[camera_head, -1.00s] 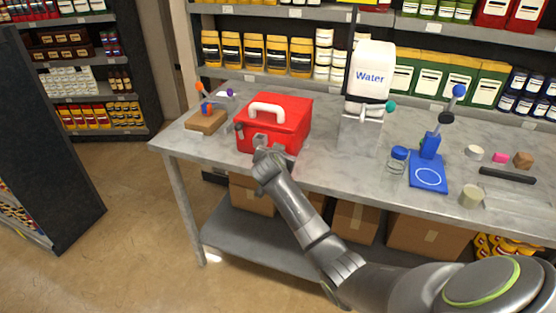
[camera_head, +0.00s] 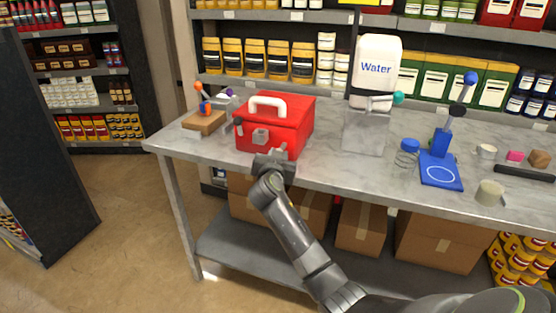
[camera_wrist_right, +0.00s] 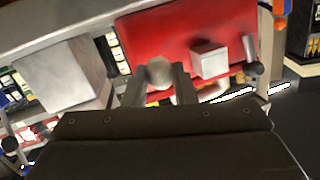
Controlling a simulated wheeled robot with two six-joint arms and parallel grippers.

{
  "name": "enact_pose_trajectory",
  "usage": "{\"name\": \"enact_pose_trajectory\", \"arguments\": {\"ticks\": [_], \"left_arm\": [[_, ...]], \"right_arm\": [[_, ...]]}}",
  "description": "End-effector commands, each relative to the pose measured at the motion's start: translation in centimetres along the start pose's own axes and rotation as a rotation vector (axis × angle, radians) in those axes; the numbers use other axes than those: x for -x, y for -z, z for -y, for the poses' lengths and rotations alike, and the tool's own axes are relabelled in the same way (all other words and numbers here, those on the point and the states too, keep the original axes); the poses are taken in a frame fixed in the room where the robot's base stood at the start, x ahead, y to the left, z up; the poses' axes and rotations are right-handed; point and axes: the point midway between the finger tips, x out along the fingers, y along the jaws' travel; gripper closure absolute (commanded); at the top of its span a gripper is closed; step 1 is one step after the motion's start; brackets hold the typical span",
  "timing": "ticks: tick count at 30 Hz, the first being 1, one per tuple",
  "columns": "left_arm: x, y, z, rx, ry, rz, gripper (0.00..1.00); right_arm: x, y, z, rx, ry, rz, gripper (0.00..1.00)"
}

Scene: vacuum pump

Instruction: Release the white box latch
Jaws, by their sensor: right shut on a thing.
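The red box (camera_head: 302,126) with a white carry handle (camera_head: 267,103) stands on the grey table near its front edge. A light grey block-shaped latch (camera_head: 260,136) sits on its front; it also shows in the right wrist view (camera_wrist_right: 208,61), clear of the fingers. My right gripper (camera_head: 275,157) is low at the box's front, right of that latch. In the right wrist view my right gripper (camera_wrist_right: 158,82) is shut on a rounded pale grey piece (camera_wrist_right: 160,72) in front of the red face. Whether this is a second latch I cannot tell. My left gripper is out of view.
A dark knob (camera_head: 238,123) is at the box's left side. A wooden stand (camera_head: 204,122) is left of the box. A Water container (camera_head: 375,70) on a grey block (camera_head: 366,132) and a blue stand (camera_head: 441,170) are to the right.

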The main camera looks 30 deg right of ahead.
Motion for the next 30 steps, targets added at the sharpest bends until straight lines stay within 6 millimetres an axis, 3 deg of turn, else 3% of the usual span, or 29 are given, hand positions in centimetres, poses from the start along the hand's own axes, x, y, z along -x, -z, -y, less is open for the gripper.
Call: {"name": "enact_pose_trajectory", "arguments": {"ticks": [10, 11, 16, 30], "left_arm": [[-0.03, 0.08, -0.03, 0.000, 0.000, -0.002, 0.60], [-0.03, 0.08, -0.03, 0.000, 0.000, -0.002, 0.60], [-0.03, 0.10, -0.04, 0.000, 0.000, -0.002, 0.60], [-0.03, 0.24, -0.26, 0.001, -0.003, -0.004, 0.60]], "right_arm": [[0.00, 0.05, 0.01, 0.000, 0.001, -0.003, 1.00], [0.00, 0.05, 0.01, 0.000, 0.001, -0.003, 0.74], [-0.01, 0.03, 0.00, 0.000, 0.000, -0.002, 0.54], [-0.03, 0.09, 0.05, 0.001, 0.003, -0.001, 0.54]]}}
